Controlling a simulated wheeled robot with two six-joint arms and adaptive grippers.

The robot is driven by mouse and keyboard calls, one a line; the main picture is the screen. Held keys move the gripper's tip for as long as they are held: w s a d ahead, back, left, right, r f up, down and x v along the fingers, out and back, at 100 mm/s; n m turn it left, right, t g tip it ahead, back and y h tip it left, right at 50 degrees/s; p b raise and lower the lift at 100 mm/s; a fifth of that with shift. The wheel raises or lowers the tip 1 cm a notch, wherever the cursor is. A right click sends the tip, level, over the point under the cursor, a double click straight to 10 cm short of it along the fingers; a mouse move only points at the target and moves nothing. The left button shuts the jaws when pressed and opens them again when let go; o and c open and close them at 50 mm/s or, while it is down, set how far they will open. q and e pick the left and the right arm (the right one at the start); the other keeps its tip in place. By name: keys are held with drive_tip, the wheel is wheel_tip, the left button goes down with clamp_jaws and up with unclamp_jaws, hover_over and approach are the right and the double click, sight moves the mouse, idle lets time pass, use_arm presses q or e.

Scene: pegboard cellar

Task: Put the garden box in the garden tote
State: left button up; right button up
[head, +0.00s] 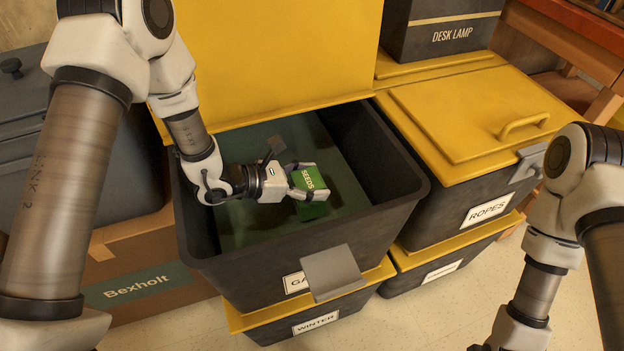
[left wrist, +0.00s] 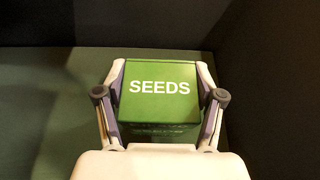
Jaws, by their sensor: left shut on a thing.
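The garden box is a small green box labelled SEEDS (head: 312,184). My left gripper (head: 303,181) is shut on it and holds it inside the open dark tote, whose label starts with GA (head: 240,272). In the left wrist view the box (left wrist: 159,92) sits between both fingers of the gripper (left wrist: 160,100), label facing the camera. The tote's green inner floor shows around it. I cannot tell whether the box touches the floor. The tote's yellow lid (head: 270,60) stands open behind. My right arm shows at the right, but its gripper fingers are out of the picture.
A closed yellow-lidded tote labelled ROPES (head: 487,210) stands to the right. A WINTER tote (head: 316,321) lies under the open tote.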

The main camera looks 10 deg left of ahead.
use_arm(q)
drive_tip(key=shift+f, duration=0.2)
drive_tip(key=o, duration=1.2)
drive_tip(key=shift+o, duration=0.2)
drive_tip(key=shift+r, duration=0.2)
drive_tip(key=shift+r+p, duration=0.55)
drive_tip(key=shift+p, duration=0.1)
drive_tip(key=p+v, duration=0.2)
drive_tip(key=v, duration=1)
drive_tip(key=shift+s, duration=0.15)
drive_tip(key=shift+f, duration=0.15)
